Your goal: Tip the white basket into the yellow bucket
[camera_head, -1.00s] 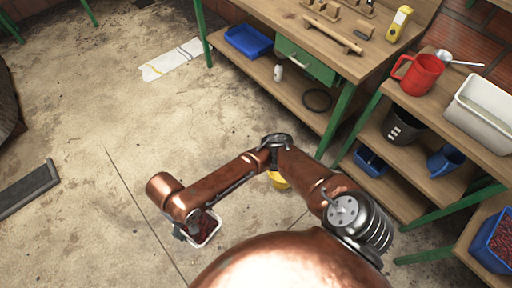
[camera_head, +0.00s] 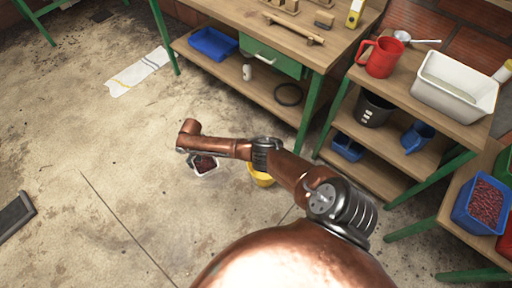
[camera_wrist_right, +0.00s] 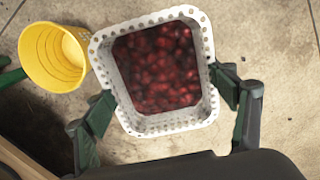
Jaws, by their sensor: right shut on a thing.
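The white basket (camera_wrist_right: 172,125) is perforated, roughly square and holds many dark red berries (camera_wrist_right: 158,65). My right gripper (camera_wrist_right: 162,92) is shut on it, with a dark green finger at each side. In the head view the basket (camera_head: 204,171) hangs below the end of my copper arm, partly hidden by it. The yellow bucket (camera_head: 262,180) stands on the floor to the right of the basket, partly covered by my arm. In the wrist view the bucket (camera_wrist_right: 52,58) is left of the basket, its open mouth showing. My left gripper is out of view.
A green-legged workbench (camera_head: 300,60) and a shelf with a red jug (camera_head: 380,57) and white tub (camera_head: 455,88) stand at the right. A blue crate of red berries (camera_head: 484,204) is at far right. The concrete floor on the left is mostly clear.

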